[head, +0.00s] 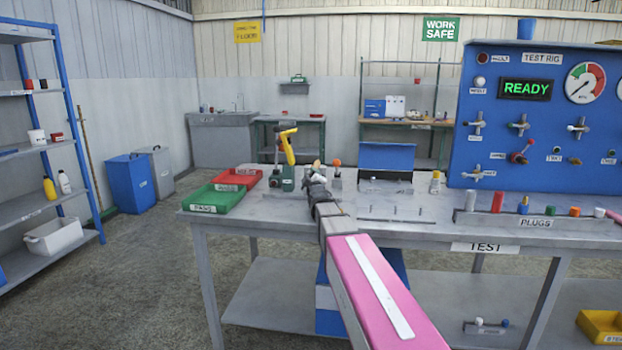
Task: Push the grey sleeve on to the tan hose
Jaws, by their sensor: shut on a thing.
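My gripper (317,178) is dark and small in the head view, at the end of my pink and grey arm, over the back middle of the grey test bench (285,215). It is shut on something. A small tan bit (316,164) shows at its tips, but I cannot tell whether this is the tan hose. The grey sleeve cannot be made out for sure; what the jaws hold is too small and partly hidden by the gripper.
Left of my gripper stand a yellow-handled tool (288,147) and green (212,200) and red (236,179) trays. An orange-topped post (337,172) stands close on the right. A plug rack (530,222) and the blue test rig (540,130) fill the right side.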

